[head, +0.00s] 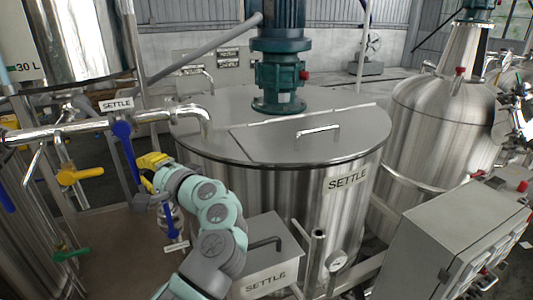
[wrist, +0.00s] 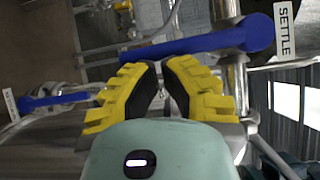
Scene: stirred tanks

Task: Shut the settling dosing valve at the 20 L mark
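The settling dosing valve's blue handle (head: 126,150) hangs down from the horizontal steel pipe (head: 62,130), crosswise to it, under a SETTLE tag (head: 117,104). In the wrist view the blue handle (wrist: 205,43) runs across just beyond my fingertips, its wide end by the SETTLE tag (wrist: 286,18). My gripper (head: 148,162), with yellow fingers and black pads, is close to the right of the handle. The fingertips (wrist: 165,68) are nearly together with nothing visible between them. The dosing vessel (head: 75,40) shows a 30 L mark; the 20 L mark and liquid level are not readable.
The lidded SETTLE tank (head: 345,210) stands behind my arm, with the pipe's outlet above its lid. A smaller blue handle (head: 176,246) with a tag is lower down. A yellow handle (head: 80,175) and green handle (head: 70,253) are at left. A control box (head: 450,235) stands right.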

